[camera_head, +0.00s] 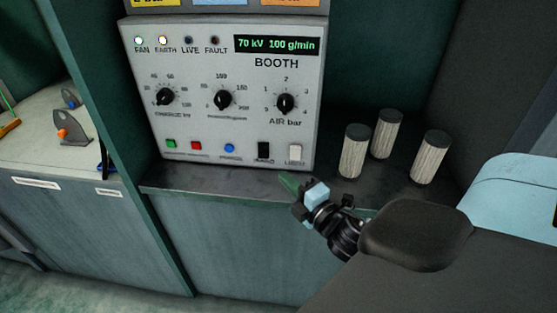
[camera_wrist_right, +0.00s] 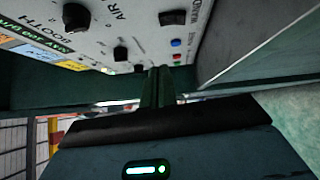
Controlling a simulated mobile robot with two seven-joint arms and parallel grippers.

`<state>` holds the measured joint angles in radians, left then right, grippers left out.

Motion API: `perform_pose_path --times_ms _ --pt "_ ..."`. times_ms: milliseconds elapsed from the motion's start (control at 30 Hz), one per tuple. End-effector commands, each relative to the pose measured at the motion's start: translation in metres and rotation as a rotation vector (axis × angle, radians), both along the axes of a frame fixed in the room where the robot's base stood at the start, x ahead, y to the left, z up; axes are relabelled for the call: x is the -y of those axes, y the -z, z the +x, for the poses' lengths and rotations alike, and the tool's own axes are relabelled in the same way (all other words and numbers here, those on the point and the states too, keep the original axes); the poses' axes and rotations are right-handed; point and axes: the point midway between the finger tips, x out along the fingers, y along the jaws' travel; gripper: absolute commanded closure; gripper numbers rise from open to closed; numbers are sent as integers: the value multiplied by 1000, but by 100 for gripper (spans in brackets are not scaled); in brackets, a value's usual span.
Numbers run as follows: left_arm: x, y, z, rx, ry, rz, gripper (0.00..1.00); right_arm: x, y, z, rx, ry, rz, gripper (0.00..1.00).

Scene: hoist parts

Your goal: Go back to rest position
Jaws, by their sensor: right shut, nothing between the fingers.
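My right gripper (camera_head: 288,183) is shut and empty. It is in front of the booth control panel (camera_head: 225,125), low, near the front edge of the dark shelf. Its closed fingers also show in the right wrist view (camera_wrist_right: 157,88), with the panel (camera_wrist_right: 140,30) above them. The panel has three black knobs, a row of small buttons and switches, and a green display (camera_head: 277,45) reading 70 kV 100 g/min. The FAN and EARTH lamps look bright; LIVE and FAULT look dark. My left gripper is not in view.
Several ribbed cylinders with dark tops, one of them here (camera_head: 354,151), stand on the shelf (camera_head: 225,182) right of the panel. A green partition (camera_head: 125,130) separates this bay from a pale counter (camera_head: 30,135) at the left, which holds a grey bracket (camera_head: 72,128) with an orange knob.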

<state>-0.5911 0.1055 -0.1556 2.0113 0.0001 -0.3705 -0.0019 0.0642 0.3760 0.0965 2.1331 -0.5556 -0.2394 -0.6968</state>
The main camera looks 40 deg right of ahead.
Motion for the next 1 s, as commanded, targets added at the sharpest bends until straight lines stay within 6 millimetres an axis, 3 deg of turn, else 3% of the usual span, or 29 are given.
perform_pose_path --times_ms 200,767,867,1000 --pt "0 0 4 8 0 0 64 -1 -1 -10 1 0 0 100" --pt "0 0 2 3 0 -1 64 -1 -1 -10 0 0 1 100" --pt "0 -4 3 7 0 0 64 -4 7 -14 -25 -2 44 100" --pt "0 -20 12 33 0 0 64 -19 47 -41 -144 0 262 100"
